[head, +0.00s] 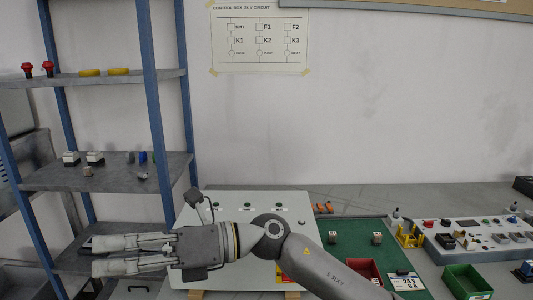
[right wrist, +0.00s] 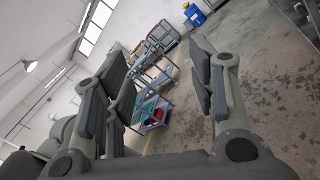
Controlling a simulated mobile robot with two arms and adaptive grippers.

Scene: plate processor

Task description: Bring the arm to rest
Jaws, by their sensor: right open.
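My right arm (head: 322,264) comes in from the lower right of the head view and stretches left across the white panel box. My right gripper (head: 98,256) points left, with its two grey fingers apart and nothing between them. It is in front of the lower part of the blue-framed shelf; I cannot tell whether it touches it. In the right wrist view the fingers of the right gripper (right wrist: 165,95) stand apart, with the room and floor showing between them. My left gripper is not in view.
The shelf (head: 105,177) holds red and yellow parts and small switches. The white panel box (head: 296,210) lies partly behind my arm. On the bench are a green mat (head: 358,252), a red bin (head: 362,272), a green bin (head: 467,282) and a parts tray (head: 478,237). Floor (right wrist: 240,55) is open.

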